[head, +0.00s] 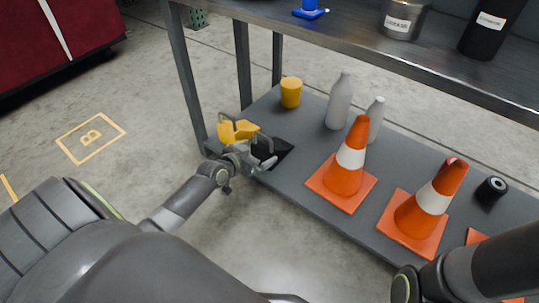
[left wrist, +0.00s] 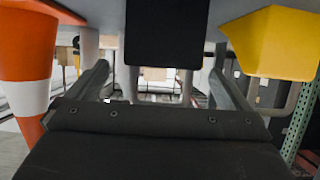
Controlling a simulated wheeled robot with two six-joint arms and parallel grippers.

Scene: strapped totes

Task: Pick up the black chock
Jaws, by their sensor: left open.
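The black chock (head: 284,148) lies on the grey lower shelf of the rack, just right of a yellow chock (head: 236,130). My left gripper (head: 262,157) is at the shelf's front edge, close in front of the black chock and hiding part of it. In the left wrist view the black chock (left wrist: 166,33) shows top centre, ahead of and between the two spread fingers (left wrist: 160,82). My left gripper is open with nothing held. Whether a finger touches the chock cannot be told. My right gripper is out of view; only part of my right arm shows at lower right.
Orange cones (head: 345,170) with white bands stand right of the chocks; one shows in the left wrist view (left wrist: 27,50). Grey bottles (head: 339,103) and a yellow cylinder (head: 291,92) stand behind. The upper shelf (head: 350,45) overhangs the back. Floor at left is clear.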

